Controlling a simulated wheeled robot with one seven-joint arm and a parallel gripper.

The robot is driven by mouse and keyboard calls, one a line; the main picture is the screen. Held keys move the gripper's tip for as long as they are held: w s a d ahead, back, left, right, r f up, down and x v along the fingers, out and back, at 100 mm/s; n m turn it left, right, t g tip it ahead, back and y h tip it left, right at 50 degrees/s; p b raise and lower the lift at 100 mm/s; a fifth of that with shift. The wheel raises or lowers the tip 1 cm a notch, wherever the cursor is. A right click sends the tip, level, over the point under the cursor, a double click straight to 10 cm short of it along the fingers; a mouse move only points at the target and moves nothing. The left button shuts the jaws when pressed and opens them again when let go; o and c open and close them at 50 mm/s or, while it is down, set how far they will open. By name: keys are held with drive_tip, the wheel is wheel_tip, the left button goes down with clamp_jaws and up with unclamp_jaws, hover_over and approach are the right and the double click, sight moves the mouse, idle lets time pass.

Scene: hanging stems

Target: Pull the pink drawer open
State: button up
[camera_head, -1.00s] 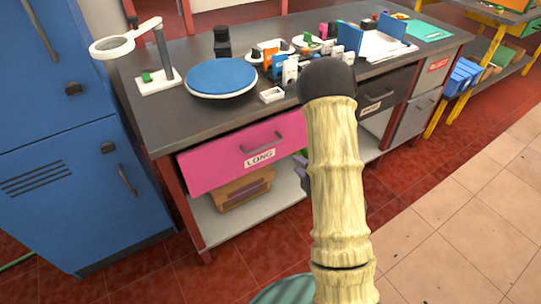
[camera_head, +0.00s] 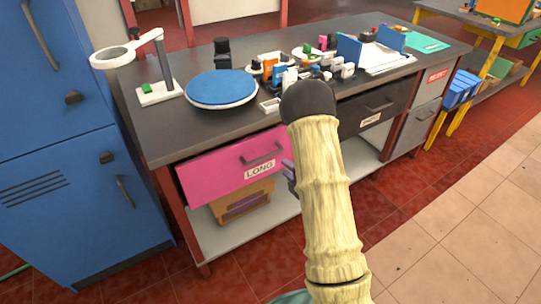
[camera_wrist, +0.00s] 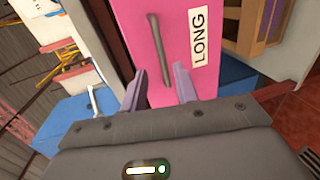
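The pink drawer (camera_head: 215,172) is in the bench front in the head view, with a dark bar handle (camera_head: 262,154) and a "LONG" label. In the wrist view, the pink front (camera_wrist: 180,75) fills the upper middle. The handle (camera_wrist: 158,50) runs up the picture there, its lower end between my fingers. My gripper (camera_wrist: 159,88) is open, with gaps on both sides of the handle. I see no contact. In the head view my arm hides most of the gripper and the area right of the drawer.
A blue cabinet (camera_head: 75,140) stands left of the bench. The grey benchtop (camera_head: 150,120) holds a magnifier stand (camera_head: 158,85), a blue disc (camera_head: 222,87) and several small items. A dark drawer (camera_head: 372,108) is to the right. A cardboard box (camera_head: 240,200) is on the shelf below. The floor in front is open.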

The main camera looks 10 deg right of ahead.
sight(271, 154)
drive_tip(key=x, duration=1.1)
drive_tip(key=shift+c, duration=0.2)
clamp_jaws()
